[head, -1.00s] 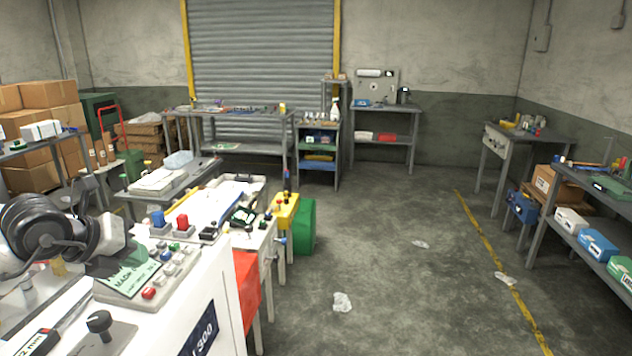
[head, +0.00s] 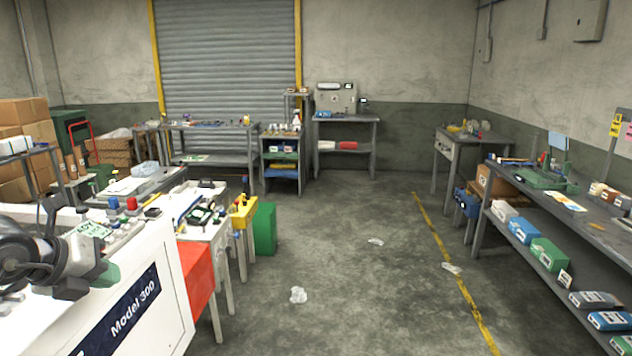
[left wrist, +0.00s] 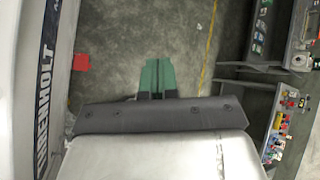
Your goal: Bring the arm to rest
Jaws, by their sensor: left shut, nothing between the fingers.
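My left gripper (head: 106,273) is at the lower left of the head view, with my dark and grey arm behind it. It is in front of the white machine marked "Model 300" (head: 165,318) in the picture. In the left wrist view the green fingers of the left gripper (left wrist: 157,74) lie side by side, shut and empty, over bare concrete floor. My right gripper is in neither view.
A red panel (head: 196,278) and a green bin (head: 264,229) stand beside the machine and benches. A long grey shelf bench (head: 600,228) runs along the right. The middle floor is open, with crumpled scraps (head: 298,295) and a yellow line (head: 440,243).

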